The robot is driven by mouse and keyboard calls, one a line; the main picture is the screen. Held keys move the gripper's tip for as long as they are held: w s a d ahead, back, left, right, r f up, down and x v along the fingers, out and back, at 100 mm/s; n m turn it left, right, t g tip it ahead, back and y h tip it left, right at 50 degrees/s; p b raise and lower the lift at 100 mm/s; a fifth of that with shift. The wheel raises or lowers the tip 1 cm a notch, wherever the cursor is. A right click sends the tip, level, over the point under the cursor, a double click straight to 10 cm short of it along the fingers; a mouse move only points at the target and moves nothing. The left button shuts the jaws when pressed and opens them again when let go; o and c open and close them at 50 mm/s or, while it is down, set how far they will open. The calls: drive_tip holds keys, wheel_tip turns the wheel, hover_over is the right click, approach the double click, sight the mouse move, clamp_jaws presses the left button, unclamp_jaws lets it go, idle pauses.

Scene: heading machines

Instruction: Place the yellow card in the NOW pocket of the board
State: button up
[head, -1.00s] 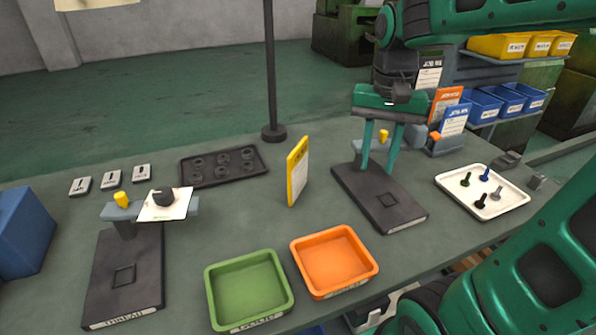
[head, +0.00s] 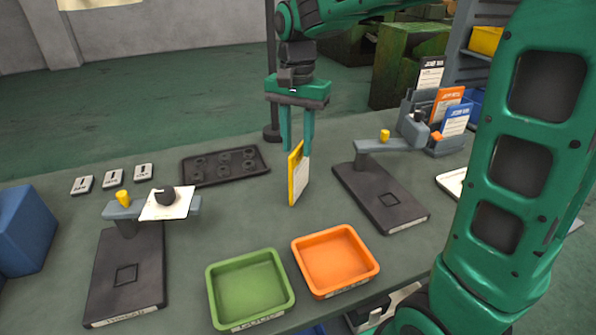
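The yellow card (head: 298,178) stands upright on the table, left of the right-hand dark fixture, its yellow edge and a white printed face showing. My gripper (head: 297,152) is right above it, pointing down, with its two fingers apart at the card's upper end. I cannot tell whether the fingers touch the card. A grey holder (head: 412,124) at the back right carries a black, an orange and a blue card. No board pocket marked NOW can be made out in this view.
A green tray (head: 250,322) and an orange tray (head: 336,291) sit in front. A dark fixture (head: 384,205) stands right of the card, another (head: 120,285) at left. A black tray with round recesses (head: 187,170) and a pole (head: 272,90) are behind. A blue box (head: 20,235) is far left.

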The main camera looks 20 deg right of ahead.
sight(299, 159)
drive_tip(key=shift+d+f, duration=0.15)
drive_tip(key=shift+f, duration=1.15)
drive_tip(key=shift+d+f, duration=0.1)
drive_tip(key=shift+f, duration=1.15)
clamp_jaws()
